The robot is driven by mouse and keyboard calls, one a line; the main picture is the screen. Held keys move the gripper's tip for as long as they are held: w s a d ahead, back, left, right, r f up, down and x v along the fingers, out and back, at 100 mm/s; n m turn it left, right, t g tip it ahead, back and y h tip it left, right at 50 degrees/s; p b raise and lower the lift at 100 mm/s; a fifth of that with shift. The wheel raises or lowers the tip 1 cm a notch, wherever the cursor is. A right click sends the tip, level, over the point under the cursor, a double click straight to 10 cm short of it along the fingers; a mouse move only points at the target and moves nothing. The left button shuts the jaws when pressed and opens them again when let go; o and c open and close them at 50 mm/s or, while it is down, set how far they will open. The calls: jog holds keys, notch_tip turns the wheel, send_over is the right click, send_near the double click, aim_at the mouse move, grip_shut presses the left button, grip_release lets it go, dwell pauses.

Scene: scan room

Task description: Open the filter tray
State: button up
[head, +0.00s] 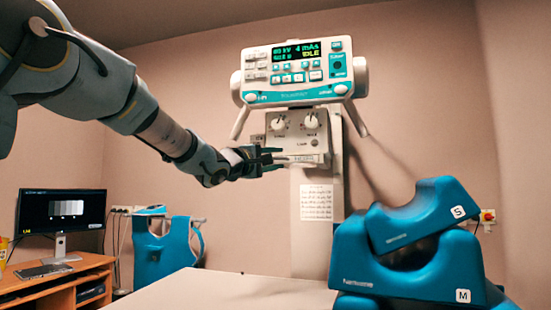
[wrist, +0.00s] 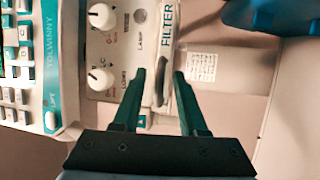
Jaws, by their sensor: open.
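The filter tray (head: 303,159) is at the lower edge of the white collimator box, below two knobs. In the wrist view its strip is lettered FILTER, with a slim curved handle (wrist: 161,84) on it. The tray appears to be in the box, as far as I can see. My gripper (head: 277,160) is open at the left front of the tray. In the wrist view my gripper (wrist: 160,74) has one dark finger on each side of the handle. I cannot tell whether either finger touches it.
The collimator box (head: 278,138) hangs under the control panel (head: 298,72) with its lit display. Blue cradles marked S (head: 425,215) and M (head: 410,265) stand at the right. A pale table (head: 220,290) lies below. A monitor (head: 62,210) stands on a desk at left.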

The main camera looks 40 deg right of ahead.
jog(key=shift+c, duration=0.4)
jog(key=c, duration=0.6)
jog(key=shift+r, duration=0.15)
